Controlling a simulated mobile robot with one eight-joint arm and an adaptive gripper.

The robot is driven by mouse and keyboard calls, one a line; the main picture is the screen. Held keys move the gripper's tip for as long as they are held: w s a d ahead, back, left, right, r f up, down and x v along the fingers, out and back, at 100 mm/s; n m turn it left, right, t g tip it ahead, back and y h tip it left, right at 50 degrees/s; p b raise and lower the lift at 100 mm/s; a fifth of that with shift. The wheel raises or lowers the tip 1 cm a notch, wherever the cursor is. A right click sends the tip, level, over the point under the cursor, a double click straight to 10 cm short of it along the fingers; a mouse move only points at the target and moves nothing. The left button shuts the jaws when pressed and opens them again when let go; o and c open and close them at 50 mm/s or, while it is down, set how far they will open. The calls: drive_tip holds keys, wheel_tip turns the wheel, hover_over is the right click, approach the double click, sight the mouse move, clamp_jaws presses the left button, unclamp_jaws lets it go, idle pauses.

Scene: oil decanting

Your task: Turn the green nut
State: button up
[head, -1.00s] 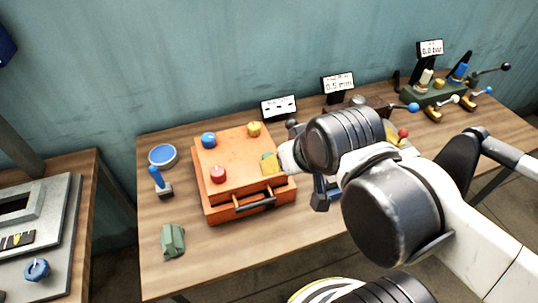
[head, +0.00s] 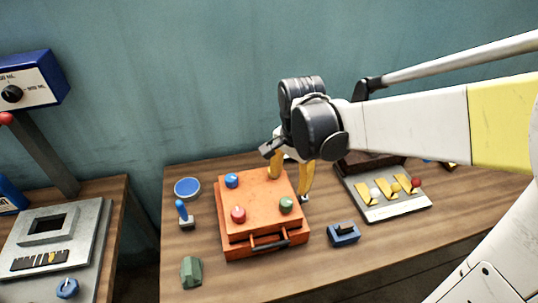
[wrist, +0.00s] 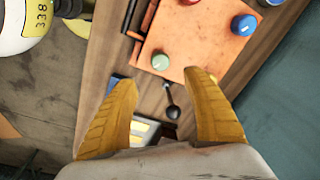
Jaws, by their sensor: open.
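The green nut (head: 286,204) stands on the front right part of the orange box's top (head: 262,203). It also shows in the wrist view (wrist: 160,61), just beyond the gap between my fingertips. My gripper (head: 289,188) is open and empty, with two yellow fingers pointing down at the box's right side. In the wrist view my gripper (wrist: 162,79) spreads its fingers to either side of the nut's line, with no contact visible. A red nut (head: 238,214) and a blue nut (head: 231,180) also stand on the box.
A blue switch block (head: 343,235) and a grey tray with yellow pieces and coloured balls (head: 395,213) lie to the right. A blue-handled lever (head: 182,212), a round blue dish (head: 187,188) and a green block (head: 191,272) lie to the left. A black-knobbed lever (wrist: 172,110) shows below the nut.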

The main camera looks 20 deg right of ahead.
sight(287, 200)
drive_tip(key=shift+w+f+m+g, duration=0.55)
drive_tip(key=shift+f+m, duration=0.15)
drive_tip(key=shift+m, duration=0.2)
wheel_tip(287, 200, down, 10)
drive_tip(key=b, duration=0.2)
drive_tip(key=shift+f+b, duration=0.2)
drive_tip(key=shift+b, duration=0.15)
drive_tip(key=shift+c, duration=0.2)
drive_tip(key=shift+d, duration=0.1)
drive_tip(key=c, duration=1.1)
drive_tip(key=shift+c, duration=0.2)
